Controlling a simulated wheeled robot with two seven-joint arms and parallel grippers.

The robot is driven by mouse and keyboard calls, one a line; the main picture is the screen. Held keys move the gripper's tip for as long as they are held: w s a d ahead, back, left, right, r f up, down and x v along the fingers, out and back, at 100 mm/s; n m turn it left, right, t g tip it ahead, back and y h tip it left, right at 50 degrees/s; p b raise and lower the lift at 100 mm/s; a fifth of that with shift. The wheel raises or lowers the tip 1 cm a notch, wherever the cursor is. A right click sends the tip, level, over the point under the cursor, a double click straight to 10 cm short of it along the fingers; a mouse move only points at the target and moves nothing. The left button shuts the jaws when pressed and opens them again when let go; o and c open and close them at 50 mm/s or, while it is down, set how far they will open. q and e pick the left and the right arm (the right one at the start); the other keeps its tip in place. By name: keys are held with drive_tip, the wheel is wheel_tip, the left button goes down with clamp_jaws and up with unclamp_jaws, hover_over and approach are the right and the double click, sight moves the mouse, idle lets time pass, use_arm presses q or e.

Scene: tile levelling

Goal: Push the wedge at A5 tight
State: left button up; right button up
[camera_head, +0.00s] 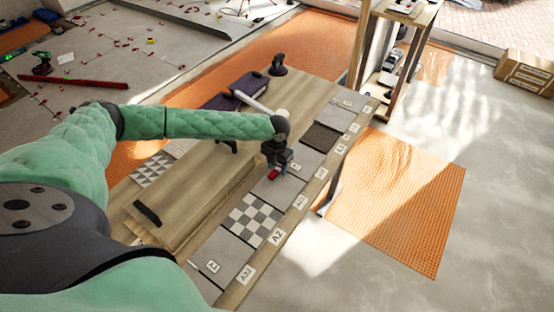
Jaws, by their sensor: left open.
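A row of tiles runs along the right edge of the wooden table (178,225): plain grey ones, a checkered tile (252,219) and a dark ribbed tile (321,138). Small white label cards lie beside them; most are too small to read, and I cannot make out A5 for certain. My left gripper (277,168) points down over a grey tile (279,189) just beyond the checkered one. It is open. A small red piece (273,174), perhaps a wedge, shows at its fingertips; I cannot tell whether they touch. My right gripper is out of view.
A dark case (248,84), a white roll and a black tool (277,65) are at the table's far end. A black bar (147,213) lies nearer. A wooden shelf (405,60) stands beyond the far right corner. An orange mat (395,195) covers floor to the right.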

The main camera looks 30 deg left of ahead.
use_arm(q)
drive_tip(key=shift+f, duration=0.2)
drive_tip(key=shift+c, duration=0.3)
drive_tip(key=c, duration=0.9)
clamp_jaws()
drive_tip(key=o, duration=0.9)
unclamp_jaws()
drive_tip(key=shift+r, duration=0.1)
